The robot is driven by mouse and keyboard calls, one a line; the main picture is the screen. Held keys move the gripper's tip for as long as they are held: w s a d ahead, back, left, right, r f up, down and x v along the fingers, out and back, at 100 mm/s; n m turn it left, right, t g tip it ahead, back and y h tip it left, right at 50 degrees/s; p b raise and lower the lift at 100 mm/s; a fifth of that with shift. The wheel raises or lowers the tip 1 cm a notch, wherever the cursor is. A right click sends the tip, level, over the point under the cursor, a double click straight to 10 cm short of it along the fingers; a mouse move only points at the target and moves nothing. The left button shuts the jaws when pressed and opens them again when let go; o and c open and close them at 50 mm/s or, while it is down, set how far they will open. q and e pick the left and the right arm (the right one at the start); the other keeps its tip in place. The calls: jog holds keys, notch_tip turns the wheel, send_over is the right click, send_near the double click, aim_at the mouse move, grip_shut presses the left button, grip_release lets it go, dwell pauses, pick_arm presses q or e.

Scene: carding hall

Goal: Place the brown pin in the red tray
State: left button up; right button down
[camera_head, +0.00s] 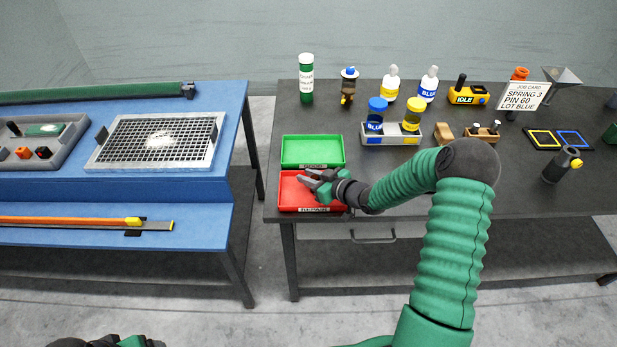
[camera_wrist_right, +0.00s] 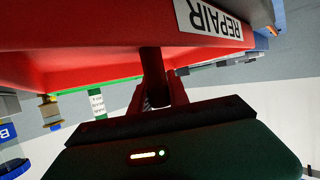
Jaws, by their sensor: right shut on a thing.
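The red tray (camera_head: 290,196) lies near the front left of the dark table, its label reading REPAIR in the right wrist view (camera_wrist_right: 100,50). My right gripper (camera_head: 312,181) is over this tray, jaws toward its left part. In the right wrist view the gripper (camera_wrist_right: 158,92) is shut on a dark brown, rod-like piece, the brown pin (camera_wrist_right: 151,62), seen against the red tray wall. I cannot tell whether the pin touches the tray.
A green tray (camera_head: 312,150) sits directly behind the red one. A blue bench (camera_head: 215,190) stands to the left across a gap.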

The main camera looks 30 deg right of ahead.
jog(key=c, duration=1.6)
grip_release()
jog(key=shift+s, duration=0.1)
jog(key=o, duration=0.3)
jog(key=shift+a+r, duration=0.1)
jog(key=shift+a, duration=0.3)
jog(key=shift+o, duration=0.2)
jog(key=shift+d, duration=0.1)
